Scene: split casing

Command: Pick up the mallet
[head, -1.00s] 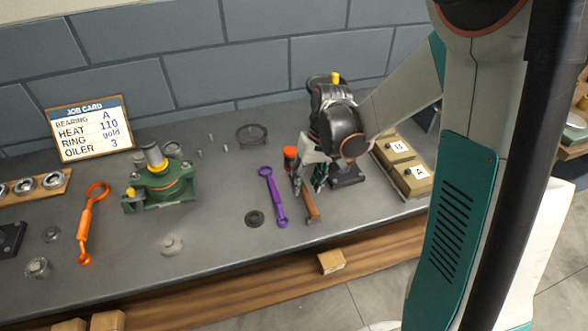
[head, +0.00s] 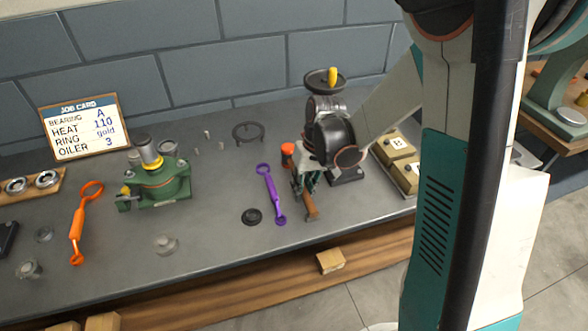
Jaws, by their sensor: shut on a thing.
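The mallet's brown handle (head: 311,207) points toward the bench's front edge, right of the purple wrench. My gripper (head: 304,188) is shut on the mallet's handle, low over the bench. The gripper and wrist hide the upper part of the handle. An orange-and-dark end (head: 288,152) shows just left of my wrist and looks like the mallet's head; its joint with the handle is hidden. I cannot tell whether the mallet is clear of the bench top.
Boxes (head: 396,146) stand to the right. A dark dish (head: 323,80) shows behind my wrist. A green housing (head: 158,183) and an orange wrench (head: 78,225) are farther left.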

